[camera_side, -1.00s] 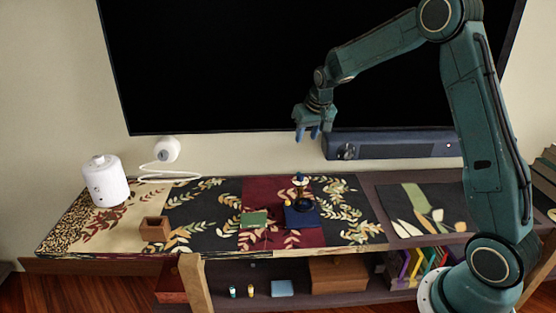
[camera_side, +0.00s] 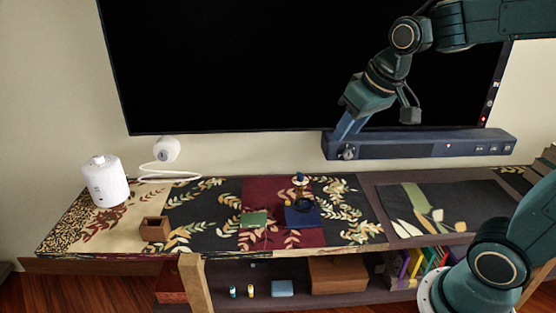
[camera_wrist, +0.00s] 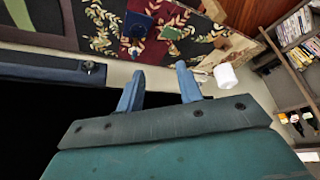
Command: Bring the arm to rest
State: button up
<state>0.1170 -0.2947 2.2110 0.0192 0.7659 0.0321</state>
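My gripper (camera_side: 347,127) hangs in the air in front of the dark screen and soundbar, high above the bench top. In the wrist view its two blue fingers (camera_wrist: 160,70) are spread apart with nothing between them, so it is open and empty. My forearm reaches in from the upper right of the side view.
The soundbar (camera_side: 420,144) and screen (camera_side: 270,65) stand behind.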

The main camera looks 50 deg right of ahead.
jog(key=s+a+f+n, duration=0.1)
jog(key=s+a, duration=0.1)
jog(key=s, duration=0.4)
jog(key=s+a, duration=0.2)
jog(key=s, duration=0.5)
jog(key=shift+s+f+n+y, duration=0.2)
jog(key=shift+f+n+y, duration=0.15)
jog(key=shift+n+y, duration=0.05)
dwell(0.7)
